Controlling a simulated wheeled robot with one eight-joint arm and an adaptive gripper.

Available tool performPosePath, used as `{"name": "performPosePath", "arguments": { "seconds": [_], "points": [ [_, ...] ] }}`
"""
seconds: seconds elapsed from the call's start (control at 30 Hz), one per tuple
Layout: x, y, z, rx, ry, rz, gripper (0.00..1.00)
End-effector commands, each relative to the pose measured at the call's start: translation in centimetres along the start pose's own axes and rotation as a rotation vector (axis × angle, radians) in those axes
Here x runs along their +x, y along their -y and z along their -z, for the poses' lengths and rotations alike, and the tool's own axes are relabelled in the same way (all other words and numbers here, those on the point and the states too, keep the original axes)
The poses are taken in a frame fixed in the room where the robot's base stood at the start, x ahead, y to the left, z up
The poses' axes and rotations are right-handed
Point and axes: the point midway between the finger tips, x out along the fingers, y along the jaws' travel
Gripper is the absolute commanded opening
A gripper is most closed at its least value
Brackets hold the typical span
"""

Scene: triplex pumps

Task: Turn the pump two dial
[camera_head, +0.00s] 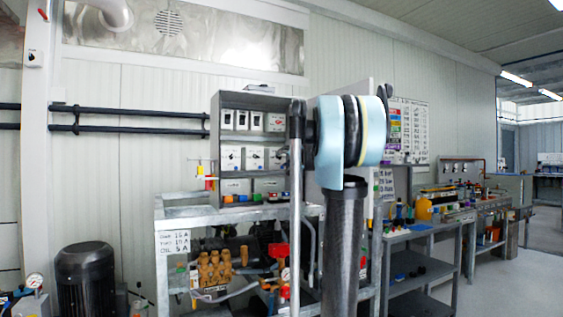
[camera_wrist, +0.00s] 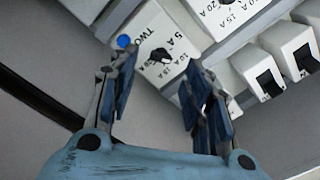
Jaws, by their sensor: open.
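In the wrist view, the pump two dial is a white box marked "TWO" with amp figures and a black knob (camera_wrist: 160,56). The box looks tilted in this view. My gripper (camera_wrist: 157,62) is open and empty, its two fingertips to either side of the knob in the picture. I cannot tell how far the tips are from the box, and no contact shows. In the head view, white dial boxes (camera_head: 230,158) sit on the grey shelf unit (camera_head: 229,103); which one is pump two is too small to read. My gripper is hidden there behind my arm.
Another dial box (camera_wrist: 217,14) stands beside the pump two box, and boxes with black switches (camera_wrist: 268,82) are to the right. A blue round spot (camera_wrist: 123,41) is near the left fingertip. A metal bench (camera_head: 187,217) carries the shelf unit.

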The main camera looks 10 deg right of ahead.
Motion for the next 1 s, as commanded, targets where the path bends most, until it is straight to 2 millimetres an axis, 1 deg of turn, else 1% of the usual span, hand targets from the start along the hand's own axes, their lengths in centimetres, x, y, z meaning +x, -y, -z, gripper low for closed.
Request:
{"name": "performPosePath", "arguments": {
  "seconds": [0.03,0.1,0.2,0.33,0.5,0.77,0.8,0.97,1.0],
  "points": [
    [0.9,0.0,0.0,0.000,0.001,0.001,0.45],
    [1.9,0.0,0.0,0.000,0.001,0.001,0.45],
    [3.0,-0.1,0.1,0.000,0.000,0.000,0.45],
    [4.2,-0.1,0.1,0.000,-0.001,-0.001,0.45],
    [4.8,-0.1,0.1,0.000,-0.001,-0.001,0.45],
    [4.9,-0.1,0.2,0.000,-0.002,-0.001,0.45],
    [4.8,-0.1,0.2,0.000,-0.002,-0.001,0.40],
    [4.8,-0.1,0.2,0.000,-0.003,-0.002,0.04],
    [4.8,-0.2,0.2,0.000,-0.003,-0.002,0.01]
  ]
}}
